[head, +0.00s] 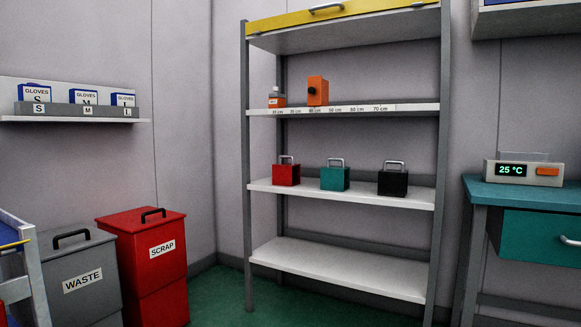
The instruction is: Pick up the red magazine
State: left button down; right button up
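A small red box with a grey metal handle on top, which fits the red magazine (286,176), stands upright on the middle shelf (265,186) of the rack, at its left end. A teal box (334,179) and a black box (392,184), each with a similar handle, stand in a row to its right, with gaps between them. Nothing covers the red one. Neither of my grippers shows in the head view.
The shelf above holds an orange device (317,90), a small orange-and-white item (277,98) and a distance scale. The lowest shelf (340,268) is empty. Waste (80,280) and scrap (150,266) bins stand left; a teal bench (520,190) stands right. Green floor shows before the rack.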

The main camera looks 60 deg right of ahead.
aim_at(288, 174)
jog(key=z, duration=1.95)
